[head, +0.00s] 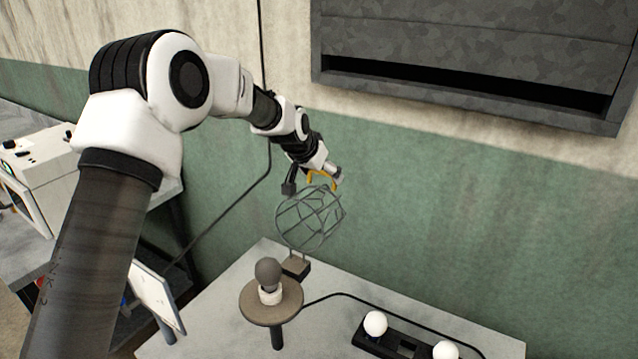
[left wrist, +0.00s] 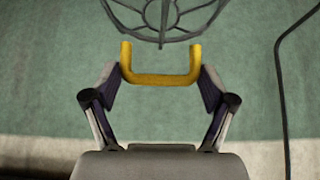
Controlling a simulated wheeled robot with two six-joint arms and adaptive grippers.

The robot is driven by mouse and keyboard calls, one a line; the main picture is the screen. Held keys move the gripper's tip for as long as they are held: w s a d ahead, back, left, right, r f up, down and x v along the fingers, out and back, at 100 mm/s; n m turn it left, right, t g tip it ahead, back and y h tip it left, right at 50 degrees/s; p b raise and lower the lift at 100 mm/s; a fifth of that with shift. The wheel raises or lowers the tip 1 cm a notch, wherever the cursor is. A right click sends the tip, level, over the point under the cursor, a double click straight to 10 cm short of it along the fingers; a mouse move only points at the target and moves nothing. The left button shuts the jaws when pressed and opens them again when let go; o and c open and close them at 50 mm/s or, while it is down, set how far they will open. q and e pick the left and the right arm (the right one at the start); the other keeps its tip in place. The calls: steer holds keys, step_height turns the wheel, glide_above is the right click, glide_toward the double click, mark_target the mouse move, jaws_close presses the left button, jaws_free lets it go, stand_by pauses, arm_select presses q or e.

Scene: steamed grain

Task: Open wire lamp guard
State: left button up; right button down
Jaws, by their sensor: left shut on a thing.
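The wire lamp guard (head: 310,218) is a grey cage. In the head view it stands up behind and above the grey bulb (head: 268,273), clear of it. The bulb sits in a white socket on a round brown stand (head: 258,308). My left gripper (head: 324,176) is at the top of the guard, shut on its yellow handle (left wrist: 160,80). In the left wrist view the handle spans between the fingers of my left gripper (left wrist: 160,76), with the guard's wires (left wrist: 165,20) just beyond. My right gripper is not in view.
The stand is on a grey table (head: 225,300). A dark tray (head: 405,345) with white bulbs lies at the front right. A small block (head: 295,267) is behind the bulb, and a black cable crosses the table. A green wall (head: 440,220) is close behind.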

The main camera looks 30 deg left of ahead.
arm_select(q)
steer(key=shift+w+f, duration=0.2)
steer(key=shift+f, duration=0.1)
steer(key=o, duration=1.4)
steer(key=shift+r, duration=0.15)
steer(key=shift+s+r, duration=0.25)
steer(key=shift+r, duration=0.05)
steer(key=v, duration=1.1)
